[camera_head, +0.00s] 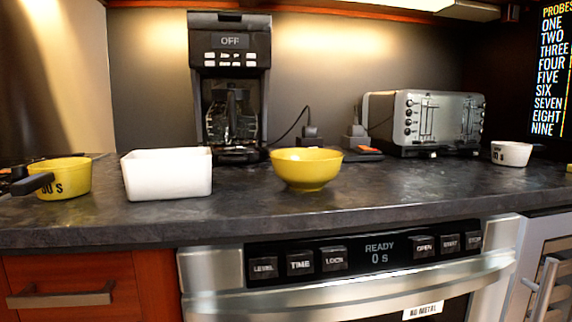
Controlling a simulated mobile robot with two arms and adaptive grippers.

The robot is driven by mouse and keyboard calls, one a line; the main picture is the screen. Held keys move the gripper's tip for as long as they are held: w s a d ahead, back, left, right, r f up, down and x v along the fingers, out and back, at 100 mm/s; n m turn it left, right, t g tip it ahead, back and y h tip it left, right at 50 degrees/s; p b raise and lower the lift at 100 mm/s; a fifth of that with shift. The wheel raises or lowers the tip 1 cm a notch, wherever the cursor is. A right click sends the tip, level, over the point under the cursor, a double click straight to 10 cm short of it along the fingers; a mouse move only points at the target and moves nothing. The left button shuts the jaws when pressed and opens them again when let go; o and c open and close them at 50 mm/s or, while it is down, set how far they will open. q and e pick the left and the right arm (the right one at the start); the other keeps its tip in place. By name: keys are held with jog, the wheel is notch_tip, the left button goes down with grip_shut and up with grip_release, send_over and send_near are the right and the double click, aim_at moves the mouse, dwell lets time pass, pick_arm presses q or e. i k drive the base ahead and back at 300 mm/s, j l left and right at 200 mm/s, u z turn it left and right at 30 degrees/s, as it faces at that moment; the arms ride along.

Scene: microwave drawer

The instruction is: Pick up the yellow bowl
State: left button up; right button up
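The yellow bowl (306,170) stands upright on the dark countertop (250,205), near the middle of the view and close to the front edge. It has a wide rim and a narrower base. Its inside shows only as a thin strip below the rim, so I cannot tell if it holds anything. Nothing touches the bowl. Neither of my grippers shows in this view.
A white rectangular dish (167,174) and a yellow cup (72,178) with a dark handle stand left of the bowl. A coffee maker (231,85) and toaster (430,122) stand behind. A white cup (511,154) is far right. The microwave drawer (350,290) is below.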

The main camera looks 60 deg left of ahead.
aim_at(302, 169)
jog(key=u, duration=1.6)
